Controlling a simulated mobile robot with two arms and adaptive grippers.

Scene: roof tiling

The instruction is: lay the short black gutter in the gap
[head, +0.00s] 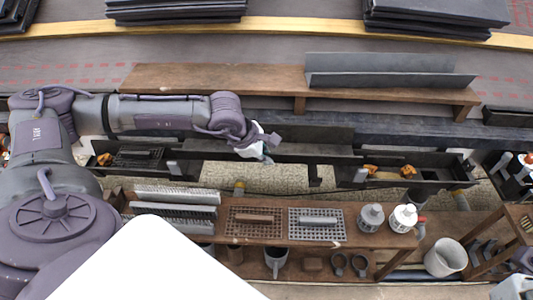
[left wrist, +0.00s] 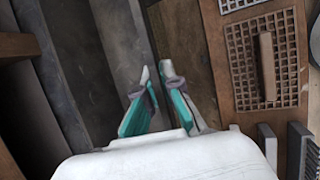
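A black gutter piece (head: 315,146) lies along the eave line in the middle of the head view, its left part hidden by my left arm. I take it for the short gutter. My left gripper (head: 268,152) is at its near wall; in the left wrist view the two teal-padded fingers (left wrist: 156,72) close about a thin wall of the dark channel (left wrist: 122,45). Longer black gutter runs lie to the left (head: 132,158) and to the right (head: 405,177). Whether the piece rests on the brackets or hangs just above them cannot be told. My right gripper is out of view.
A wooden plank (head: 220,79) with a grey metal angle (head: 390,72) lies on the roof behind. A bucket (head: 446,257) stands at the lower right.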

